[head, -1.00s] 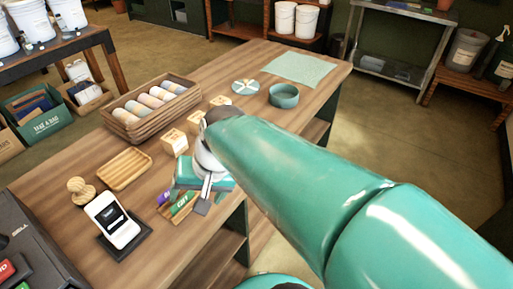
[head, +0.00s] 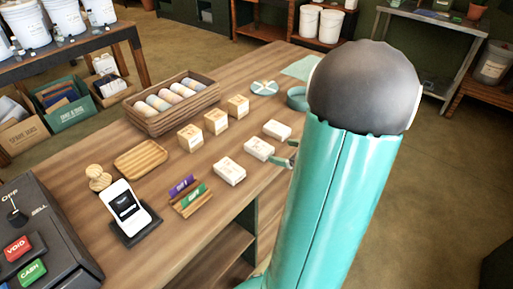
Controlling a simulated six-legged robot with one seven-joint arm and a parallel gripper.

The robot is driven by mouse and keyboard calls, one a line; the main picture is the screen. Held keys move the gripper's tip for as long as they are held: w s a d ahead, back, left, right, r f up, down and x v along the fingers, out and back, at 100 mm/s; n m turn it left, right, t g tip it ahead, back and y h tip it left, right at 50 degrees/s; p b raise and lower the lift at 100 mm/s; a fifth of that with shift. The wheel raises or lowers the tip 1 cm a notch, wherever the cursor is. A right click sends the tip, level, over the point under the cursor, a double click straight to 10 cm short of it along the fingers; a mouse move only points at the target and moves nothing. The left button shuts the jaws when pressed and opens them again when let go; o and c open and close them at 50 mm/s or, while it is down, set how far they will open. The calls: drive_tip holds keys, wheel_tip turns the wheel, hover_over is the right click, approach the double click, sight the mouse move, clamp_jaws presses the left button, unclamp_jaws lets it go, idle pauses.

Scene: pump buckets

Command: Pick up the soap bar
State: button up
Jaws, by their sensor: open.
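Three small white blocks with faint print, which look like soap bars, lie in a slanted row on the wooden counter: a near one (head: 230,171), a middle one (head: 259,149) and a far one (head: 277,130). I cannot tell which one the task means. My gripper (head: 286,155) shows only in part, just right of the middle bar near the counter's right edge. My teal arm hides the rest of it. It is open, and no bar shows between its fingers. I cannot tell whether it touches the middle bar.
Three tan blocks (head: 216,121) stand left of the bars. Behind them is a wicker basket (head: 172,104) of wrapped rolls. A wooden dish (head: 141,159), a phone on a stand (head: 124,207) and a small card rack (head: 189,198) are nearer. A teal bowl (head: 297,98) is partly hidden.

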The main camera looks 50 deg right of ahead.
sight(261, 146)
drive_tip(key=x, duration=1.1)
drive_tip(key=shift+w+f, duration=0.25)
drive_tip(key=shift+w, duration=0.05)
drive_tip(key=shift+c, duration=0.3)
drive_tip(key=c, duration=1.1)
